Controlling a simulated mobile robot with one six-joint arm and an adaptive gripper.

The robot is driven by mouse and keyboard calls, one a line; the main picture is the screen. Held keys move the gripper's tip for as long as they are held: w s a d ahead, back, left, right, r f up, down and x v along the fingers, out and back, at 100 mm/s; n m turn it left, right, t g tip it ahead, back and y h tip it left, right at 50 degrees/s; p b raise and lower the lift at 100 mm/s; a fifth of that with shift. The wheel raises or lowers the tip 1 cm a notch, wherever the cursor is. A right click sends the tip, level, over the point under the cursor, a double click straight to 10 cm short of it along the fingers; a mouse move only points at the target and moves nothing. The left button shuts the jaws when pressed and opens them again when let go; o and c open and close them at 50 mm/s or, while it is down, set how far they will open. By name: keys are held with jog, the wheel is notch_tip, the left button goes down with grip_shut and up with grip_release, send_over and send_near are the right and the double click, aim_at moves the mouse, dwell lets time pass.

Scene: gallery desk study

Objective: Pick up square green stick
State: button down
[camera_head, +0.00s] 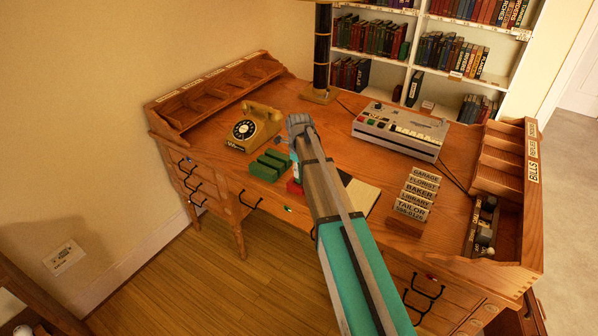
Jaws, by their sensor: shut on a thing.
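Square green sticks (267,165) lie side by side on the wooden desk, right of the telephone and left of my arm. My gripper (284,141) is at the far end of my arm, just above and behind the back end of the green sticks. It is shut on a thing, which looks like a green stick. My arm and its small size in the view hide most of the fingers and the grip.
A yellow rotary telephone (254,127) stands left of the sticks. A black lamp post (322,50) rises behind my gripper. An answering machine (400,130) and a stack of labelled blocks (415,194) stand to the right. A red object (293,187) sits beside my arm.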

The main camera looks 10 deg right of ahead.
jog(key=shift+r, duration=0.1)
jog(key=shift+r+p, duration=0.95)
jog(key=shift+p, duration=0.05)
jog(key=s+r+p, duration=1.1)
jog(key=s, duration=0.3)
jog(key=shift+a, duration=0.15)
jog(key=shift+a+f, duration=0.1)
